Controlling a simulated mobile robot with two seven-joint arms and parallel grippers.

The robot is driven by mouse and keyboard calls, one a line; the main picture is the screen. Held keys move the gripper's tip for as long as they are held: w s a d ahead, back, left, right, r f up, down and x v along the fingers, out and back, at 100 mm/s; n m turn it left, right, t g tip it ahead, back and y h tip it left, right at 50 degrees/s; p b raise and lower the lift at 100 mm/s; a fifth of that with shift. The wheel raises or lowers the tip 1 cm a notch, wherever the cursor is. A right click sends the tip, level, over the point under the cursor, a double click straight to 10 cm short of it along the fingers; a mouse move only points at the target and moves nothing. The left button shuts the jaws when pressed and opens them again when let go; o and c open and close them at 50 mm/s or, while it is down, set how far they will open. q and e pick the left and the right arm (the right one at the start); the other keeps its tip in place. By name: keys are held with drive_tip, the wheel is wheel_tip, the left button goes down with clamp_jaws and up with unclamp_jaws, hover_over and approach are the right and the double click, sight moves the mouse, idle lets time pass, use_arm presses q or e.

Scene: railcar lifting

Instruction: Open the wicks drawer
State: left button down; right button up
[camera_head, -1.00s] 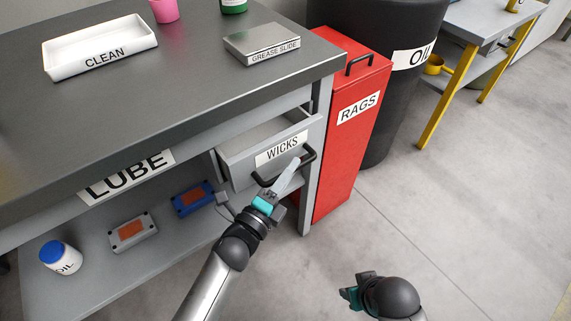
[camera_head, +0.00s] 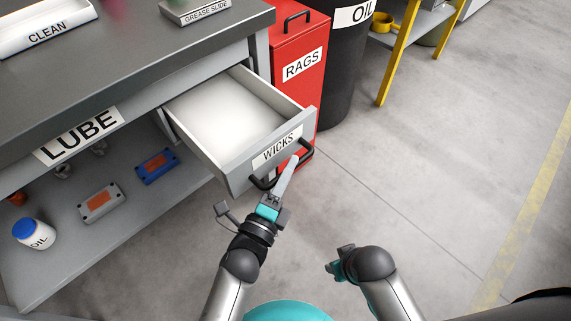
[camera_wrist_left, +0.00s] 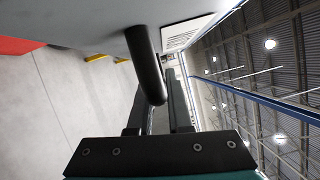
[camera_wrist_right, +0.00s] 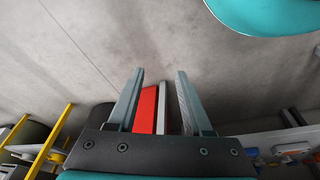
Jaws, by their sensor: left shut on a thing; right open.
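The wicks drawer (camera_head: 232,170) is pulled well out of the LUBE bench, and its pale inside shows no contents. Its front carries a WICKS label (camera_head: 277,147) and a dark bar handle (camera_head: 304,152). My left gripper (camera_head: 284,184) is at the drawer front, shut on the handle. In the left wrist view the dark handle (camera_wrist_left: 147,65) runs down between the fingers (camera_wrist_left: 158,120). My right gripper (camera_head: 338,261) hangs over the floor, apart from the drawer. In the right wrist view it is open and empty (camera_wrist_right: 160,100).
The red RAGS bin (camera_head: 300,55) stands right beside the bench, with the black OIL drum (camera_head: 347,70) behind it. The bench's lower shelf (camera_head: 130,225) holds a blue box, a grey box and an OIL jar (camera_head: 34,234). The floor to the right is clear.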

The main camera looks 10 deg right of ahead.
use_arm(q)
drive_tip(key=c, duration=0.8)
unclamp_jaws()
drive_tip(key=shift+c, duration=0.2)
drive_tip(key=shift+s, duration=0.1)
drive_tip(key=shift+s+a, duration=0.15)
drive_tip(key=shift+s, duration=0.05)
drive_tip(key=p+v, duration=0.3)
drive_tip(key=v, duration=1.1)
drive_tip(key=shift+s+a, duration=0.2)
drive_tip(key=shift+s, duration=0.1)
use_arm(e)
wheel_tip(320, 180, down, 5)
drive_tip(key=s+d, duration=0.1)
drive_tip(key=s, duration=0.2)
drive_tip(key=shift+f+g, duration=0.2)
drive_tip(key=shift+g, duration=0.1)
use_arm(q)
drive_tip(key=shift+f, duration=0.1)
use_arm(e)
drive_tip(key=shift+d, duration=0.15)
